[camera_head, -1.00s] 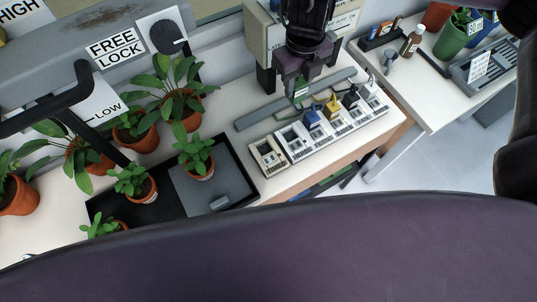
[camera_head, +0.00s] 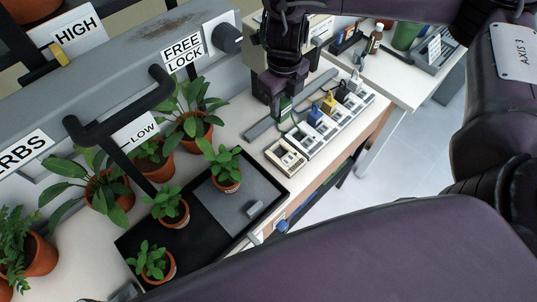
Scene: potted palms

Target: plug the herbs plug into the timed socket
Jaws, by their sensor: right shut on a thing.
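My right gripper (camera_head: 283,108) points down above the back edge of the socket row. It is shut on a small green plug (camera_head: 284,102), mostly hidden by the jaws; I cannot read a label on it. A cream socket unit (camera_head: 286,158) sits at the near left end of the row and looks like the timed socket, though its markings are too small to read. The plug is apart from it, above and behind it. The white socket strip (camera_head: 303,140) runs away to the right from it. My left gripper is not in view.
Blue (camera_head: 315,115), yellow (camera_head: 328,104) and dark (camera_head: 341,93) plugs stand in the strip. A grey bar (camera_head: 262,128) lies behind it. A black tray (camera_head: 208,232) with potted plants is at the left. A black handle (camera_head: 120,115) rises over the plants.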

